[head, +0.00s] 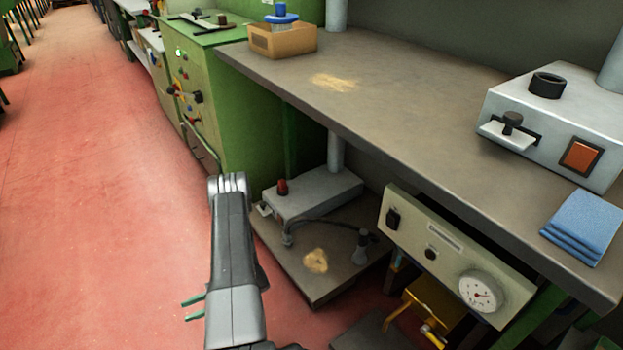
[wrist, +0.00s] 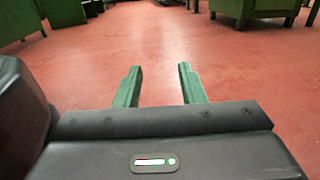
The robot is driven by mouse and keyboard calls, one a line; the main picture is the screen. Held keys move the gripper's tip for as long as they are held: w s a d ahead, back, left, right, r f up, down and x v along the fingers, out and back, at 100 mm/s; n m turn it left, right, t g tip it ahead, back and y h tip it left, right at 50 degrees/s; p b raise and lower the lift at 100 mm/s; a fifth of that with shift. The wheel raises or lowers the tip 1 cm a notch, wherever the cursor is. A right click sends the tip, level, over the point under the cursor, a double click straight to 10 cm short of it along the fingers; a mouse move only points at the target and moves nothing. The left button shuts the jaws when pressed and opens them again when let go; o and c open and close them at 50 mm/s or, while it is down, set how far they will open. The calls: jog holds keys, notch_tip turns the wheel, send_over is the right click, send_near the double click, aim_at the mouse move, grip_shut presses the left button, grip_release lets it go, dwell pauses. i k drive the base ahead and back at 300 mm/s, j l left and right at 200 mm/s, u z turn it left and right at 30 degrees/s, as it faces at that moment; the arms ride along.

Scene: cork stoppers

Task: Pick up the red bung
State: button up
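A small dark red, knob-like piece (head: 282,187) stands on top of the grey box device (head: 315,195) on the low shelf in the head view. It is the nearest match to a red bung, but it is too small to be sure. It does not show in the wrist view. My gripper (head: 187,311) is at the lower left of the head view, over the red floor and apart from that piece. In the wrist view my gripper (wrist: 160,79) has its two green fingers well apart, with nothing between them.
The grey workbench (head: 420,85) overhangs the low shelf (head: 330,285). On the bench are a cardboard box (head: 282,42), a white device (head: 560,110) and blue cloths (head: 585,228). A green cabinet (head: 235,110) stands behind. The red floor (head: 100,180) at left is clear.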

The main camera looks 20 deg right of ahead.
aim_at(282, 186)
jog(key=i+j+z, duration=0.1)
jog(key=i+z, duration=0.35)
jog(key=i+j+z, duration=0.2)
jog(key=z, duration=0.25)
jog(key=i+j+z, duration=0.3)
jog(key=z, duration=0.2)
jog(key=i+j+z, duration=0.2)
jog(key=j+z, duration=0.25)
jog(key=i+j+z, duration=0.1)
jog(key=j+z, duration=0.8)
jog(key=i+j, duration=0.05)
jog(key=j, duration=0.05)
